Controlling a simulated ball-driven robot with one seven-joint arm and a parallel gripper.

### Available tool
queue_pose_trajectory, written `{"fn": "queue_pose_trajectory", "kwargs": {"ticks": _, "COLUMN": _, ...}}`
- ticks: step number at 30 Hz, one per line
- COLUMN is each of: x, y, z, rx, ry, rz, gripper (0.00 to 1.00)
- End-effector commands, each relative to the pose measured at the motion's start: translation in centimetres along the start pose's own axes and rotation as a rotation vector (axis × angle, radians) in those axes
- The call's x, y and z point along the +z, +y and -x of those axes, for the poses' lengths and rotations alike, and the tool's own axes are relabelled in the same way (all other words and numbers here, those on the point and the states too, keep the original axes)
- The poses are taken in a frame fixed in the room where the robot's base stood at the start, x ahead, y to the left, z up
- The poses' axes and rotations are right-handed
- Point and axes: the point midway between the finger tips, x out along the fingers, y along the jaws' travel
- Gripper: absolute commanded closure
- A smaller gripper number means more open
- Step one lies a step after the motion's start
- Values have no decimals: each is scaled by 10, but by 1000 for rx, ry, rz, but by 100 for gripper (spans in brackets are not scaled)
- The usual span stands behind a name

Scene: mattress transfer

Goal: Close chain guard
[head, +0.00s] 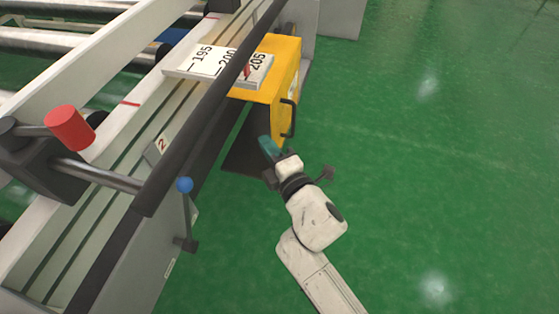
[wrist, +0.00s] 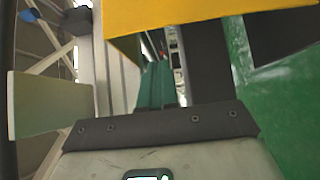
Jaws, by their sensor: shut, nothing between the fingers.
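The yellow chain guard (head: 283,88) is on the side of the machine frame, with a black handle (head: 289,118) on its right-hand face. In the wrist view its yellow panel (wrist: 205,14) spans the top of the picture, above the fingers. How far open the guard stands is not clear. My gripper (head: 267,146) is just below and left of the handle in the head view, apart from it. Its teal fingers (wrist: 154,86) are together and empty, pointing toward the space under the yellow panel.
A ruler plate (head: 215,62) lies on the machine beside the guard. A long dark bar (head: 205,115) runs along the frame. A blue-knobbed lever (head: 185,186) and a red-knobbed handle (head: 70,128) are at left. The green floor (head: 440,170) to the right is clear.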

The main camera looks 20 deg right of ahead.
Motion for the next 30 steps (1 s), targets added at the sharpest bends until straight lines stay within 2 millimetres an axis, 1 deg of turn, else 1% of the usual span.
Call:
{"fn": "queue_pose_trajectory", "kwargs": {"ticks": 1, "x": 9, "y": 5, "z": -6, "rx": -3, "ry": -4, "rz": -1, "gripper": 100}}
{"fn": "queue_pose_trajectory", "kwargs": {"ticks": 3, "x": 16, "y": 5, "z": -13, "rx": -2, "ry": -4, "rz": -2, "gripper": 100}}
{"fn": "queue_pose_trajectory", "kwargs": {"ticks": 9, "x": 26, "y": 2, "z": -22, "rx": -2, "ry": -3, "rz": -1, "gripper": 100}}
{"fn": "queue_pose_trajectory", "kwargs": {"ticks": 25, "x": 29, "y": 0, "z": -25, "rx": -2, "ry": -3, "rz": -1, "gripper": 100}}
{"fn": "queue_pose_trajectory", "kwargs": {"ticks": 30, "x": 34, "y": 2, "z": -29, "rx": -2, "ry": -4, "rz": -1, "gripper": 100}}
